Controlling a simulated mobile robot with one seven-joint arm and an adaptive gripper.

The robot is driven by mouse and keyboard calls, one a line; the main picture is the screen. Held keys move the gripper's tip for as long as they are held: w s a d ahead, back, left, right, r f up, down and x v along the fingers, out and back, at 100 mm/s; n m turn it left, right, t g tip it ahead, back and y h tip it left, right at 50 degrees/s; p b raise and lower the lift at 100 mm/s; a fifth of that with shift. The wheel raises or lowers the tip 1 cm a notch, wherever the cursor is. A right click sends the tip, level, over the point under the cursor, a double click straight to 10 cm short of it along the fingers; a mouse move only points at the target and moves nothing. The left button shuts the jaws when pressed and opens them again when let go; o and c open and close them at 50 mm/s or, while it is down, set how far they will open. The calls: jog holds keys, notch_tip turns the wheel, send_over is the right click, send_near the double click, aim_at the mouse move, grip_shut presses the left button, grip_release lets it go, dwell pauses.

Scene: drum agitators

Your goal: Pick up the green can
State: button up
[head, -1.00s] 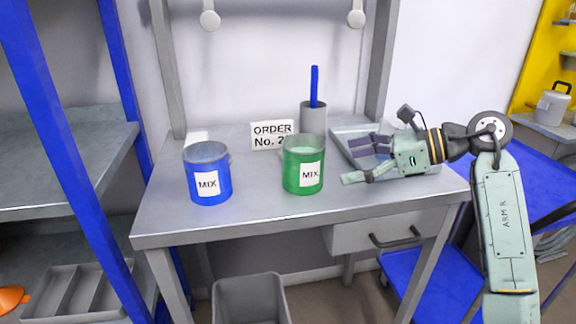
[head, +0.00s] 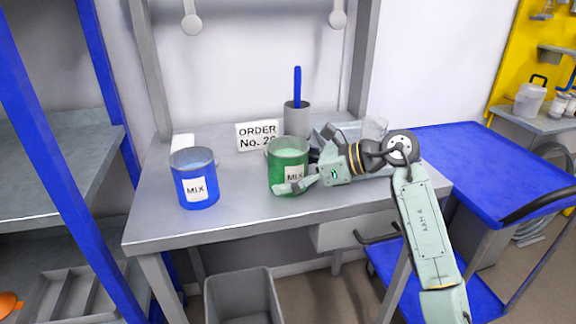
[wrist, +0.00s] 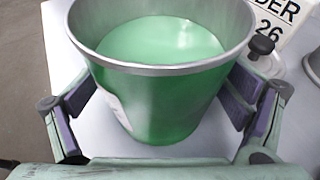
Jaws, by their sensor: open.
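The green can (head: 287,158) stands upright on the grey table, with a white MIX label and pale green contents. In the wrist view the green can (wrist: 165,95) fills the middle, its metal rim toward the camera. My gripper (head: 297,176) is at the can's right side in the head view, one finger in front of it, the other mostly hidden. In the wrist view my gripper's purple-padded fingers (wrist: 160,112) stand on either side of the can. The gripper is open; whether a pad touches the can I cannot tell.
A blue can (head: 195,180) with a MIX label stands to the left on the table (head: 240,215). Behind the green can are an order sign (head: 257,135) and a grey cup (head: 297,118) holding a blue stick. A grey bin (head: 240,295) is below the table.

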jog(key=shift+c, duration=0.4)
jog(key=c, duration=1.5)
jog(key=shift+c, duration=0.4)
jog(key=shift+r, duration=0.15)
